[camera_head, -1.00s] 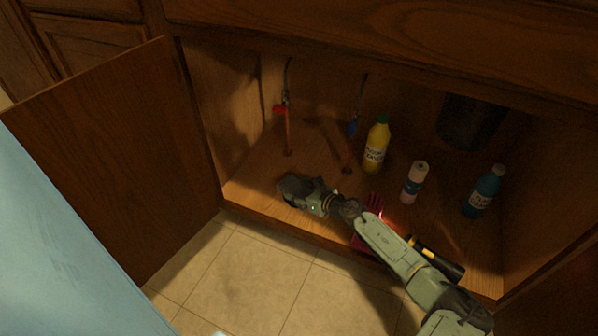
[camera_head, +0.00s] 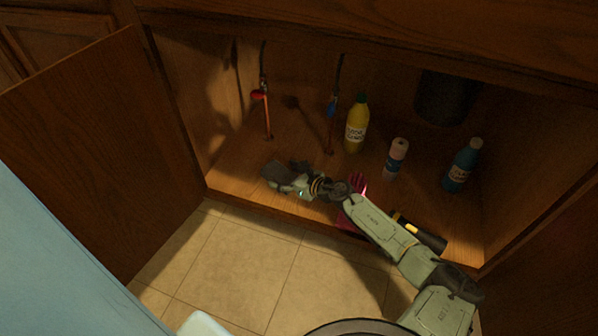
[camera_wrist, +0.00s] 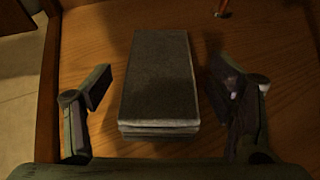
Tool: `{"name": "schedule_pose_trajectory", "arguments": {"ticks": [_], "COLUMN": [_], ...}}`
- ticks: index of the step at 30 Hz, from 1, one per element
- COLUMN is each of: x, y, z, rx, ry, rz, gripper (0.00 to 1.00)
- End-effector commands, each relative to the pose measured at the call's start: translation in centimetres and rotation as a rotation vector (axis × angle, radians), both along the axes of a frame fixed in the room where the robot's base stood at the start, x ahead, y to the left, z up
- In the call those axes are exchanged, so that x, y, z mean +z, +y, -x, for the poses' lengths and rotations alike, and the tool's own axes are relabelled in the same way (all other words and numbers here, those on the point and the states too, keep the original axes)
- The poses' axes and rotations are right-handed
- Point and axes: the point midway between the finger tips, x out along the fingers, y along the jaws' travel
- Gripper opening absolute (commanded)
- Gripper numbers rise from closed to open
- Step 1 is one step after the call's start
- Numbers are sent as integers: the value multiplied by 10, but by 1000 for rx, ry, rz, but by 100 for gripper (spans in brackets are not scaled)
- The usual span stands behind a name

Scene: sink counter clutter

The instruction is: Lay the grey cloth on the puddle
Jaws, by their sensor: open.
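The grey cloth (camera_wrist: 160,80) is a thick folded rectangular pad on the wooden cabinet floor in the wrist view. My gripper (camera_wrist: 163,82) is open, with one finger on each side of the cloth and a visible gap on the left. The right finger is close to the cloth, over its dark shadow. In the head view my gripper (camera_head: 284,174) is low at the left front of the cabinet floor, and I cannot clearly tell the cloth from its dark fingers there. I cannot make out the puddle in either view.
A pink glove (camera_head: 356,190) and a black-yellow flashlight (camera_head: 420,236) lie beside my arm. A yellow bottle (camera_head: 356,126), a pale can (camera_head: 396,157) and a blue bottle (camera_head: 462,166) stand behind. Red-handled (camera_head: 259,95) and blue-handled (camera_head: 332,108) pipes rise at the back.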

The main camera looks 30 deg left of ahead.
Motion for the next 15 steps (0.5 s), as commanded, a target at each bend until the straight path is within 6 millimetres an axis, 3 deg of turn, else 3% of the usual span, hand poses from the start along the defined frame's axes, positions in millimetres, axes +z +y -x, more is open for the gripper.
{"name": "schedule_pose_trajectory", "arguments": {"ticks": [9,15], "x": [29,38], "y": [-64,-88], "z": [8,12], "rx": [-5,-3], "ry": [-1,-1], "rz": [-1,-1], "gripper": [76,76]}}
